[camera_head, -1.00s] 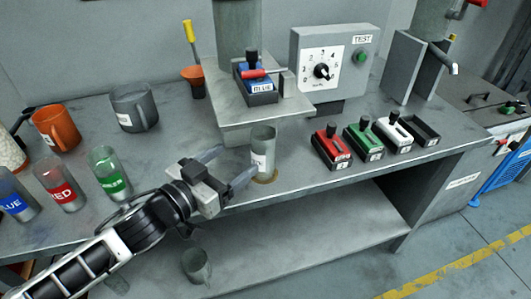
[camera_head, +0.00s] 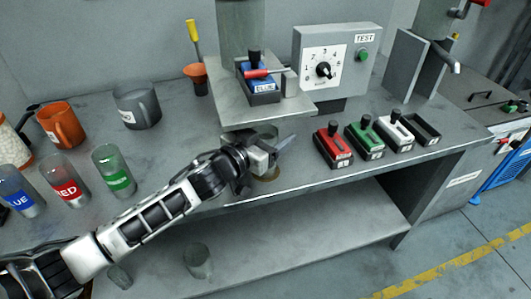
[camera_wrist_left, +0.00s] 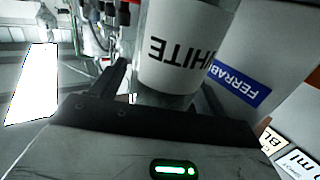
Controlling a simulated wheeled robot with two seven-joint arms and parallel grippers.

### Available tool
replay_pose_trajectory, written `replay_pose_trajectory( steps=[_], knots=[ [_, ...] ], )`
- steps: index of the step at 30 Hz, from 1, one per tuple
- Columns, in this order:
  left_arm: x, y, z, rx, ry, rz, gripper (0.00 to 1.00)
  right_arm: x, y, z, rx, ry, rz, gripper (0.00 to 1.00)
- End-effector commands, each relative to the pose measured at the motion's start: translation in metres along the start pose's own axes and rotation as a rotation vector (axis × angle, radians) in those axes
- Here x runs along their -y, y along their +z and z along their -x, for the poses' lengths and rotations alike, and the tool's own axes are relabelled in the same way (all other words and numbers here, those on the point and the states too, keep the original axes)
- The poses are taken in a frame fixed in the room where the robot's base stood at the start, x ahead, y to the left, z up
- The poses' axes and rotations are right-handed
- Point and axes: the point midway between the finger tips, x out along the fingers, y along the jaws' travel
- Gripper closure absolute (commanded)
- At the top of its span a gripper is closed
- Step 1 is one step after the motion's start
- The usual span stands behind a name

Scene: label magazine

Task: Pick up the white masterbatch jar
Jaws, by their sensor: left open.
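The white masterbatch jar (camera_head: 266,130) stands near the bench's front edge, below the machine's ledge. In the head view only its upper part shows, as my left gripper (camera_head: 272,144) covers the rest. In the left wrist view the jar (camera_wrist_left: 182,48) fills the upper middle, with its "WHITE" label upside down. My left gripper is open, with one finger on each side of the jar. I cannot tell whether either finger touches it. My right gripper is out of view.
Blue (camera_head: 18,195), red (camera_head: 65,187) and green (camera_head: 115,172) labelled jars stand at the left. An orange mug (camera_head: 62,125) and a grey mug (camera_head: 138,106) stand behind them. Red (camera_head: 333,147), green and white slide blocks lie right of the gripper. The machine ledge (camera_head: 225,107) overhangs behind.

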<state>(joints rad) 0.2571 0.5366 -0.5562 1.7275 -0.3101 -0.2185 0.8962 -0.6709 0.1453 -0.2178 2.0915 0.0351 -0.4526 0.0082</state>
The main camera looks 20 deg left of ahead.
Motion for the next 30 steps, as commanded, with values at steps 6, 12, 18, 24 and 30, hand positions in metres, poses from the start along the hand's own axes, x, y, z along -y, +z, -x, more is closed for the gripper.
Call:
replay_pose_trajectory(
  steps=[6,12,18,24,30],
  knots=[
    [0.0,0.0,-0.001,0.0,0.001,0.0,0.26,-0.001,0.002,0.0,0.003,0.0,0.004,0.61],
    [0.0,0.0,0.0,0.0,0.0,0.001,0.82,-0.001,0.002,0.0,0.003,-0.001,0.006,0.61],
    [0.0,-0.001,0.0,-0.002,0.001,0.0,0.9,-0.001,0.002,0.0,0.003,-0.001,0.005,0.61],
    [-0.001,-0.006,0.0,-0.002,0.001,0.001,0.9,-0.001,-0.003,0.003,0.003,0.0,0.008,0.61],
    [-0.002,-0.022,-0.001,-0.003,0.004,0.002,0.9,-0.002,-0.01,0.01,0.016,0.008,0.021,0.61]
  ],
)
